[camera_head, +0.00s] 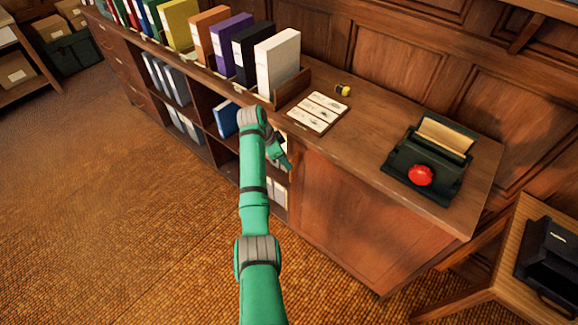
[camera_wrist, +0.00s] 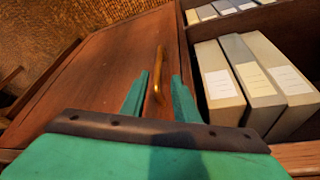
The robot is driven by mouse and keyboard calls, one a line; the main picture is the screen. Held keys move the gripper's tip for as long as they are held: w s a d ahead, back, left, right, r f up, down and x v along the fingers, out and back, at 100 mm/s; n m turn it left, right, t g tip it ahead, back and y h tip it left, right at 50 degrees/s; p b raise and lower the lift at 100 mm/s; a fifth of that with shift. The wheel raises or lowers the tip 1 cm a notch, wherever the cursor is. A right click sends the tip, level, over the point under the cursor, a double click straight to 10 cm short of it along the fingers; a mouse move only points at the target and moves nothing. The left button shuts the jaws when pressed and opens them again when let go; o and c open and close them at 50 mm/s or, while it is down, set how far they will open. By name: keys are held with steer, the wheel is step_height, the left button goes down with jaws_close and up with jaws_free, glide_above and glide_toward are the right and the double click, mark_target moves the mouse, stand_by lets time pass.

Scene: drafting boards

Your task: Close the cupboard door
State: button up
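The cupboard door (camera_head: 350,210) is the plain brown wooden panel at the right end of the long cabinet. In the wrist view the door (camera_wrist: 95,75) fills the left half, with an upright brass handle (camera_wrist: 160,65) near its right edge. My gripper (camera_head: 286,162) is at the handle edge of the door. In the wrist view my gripper (camera_wrist: 160,88) is open, its two green fingers apart on either side of the handle's near end. Contact cannot be told.
Open shelves with pale binders (camera_wrist: 255,80) lie right beside the door edge. On the cabinet top are a row of binders (camera_head: 277,62), a card tray (camera_head: 318,112) and a dark device with a red button (camera_head: 420,175). A wooden table (camera_head: 530,290) stands at the right. The floor (camera_head: 130,240) in front is clear.

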steer(key=shift+v, duration=1.35)
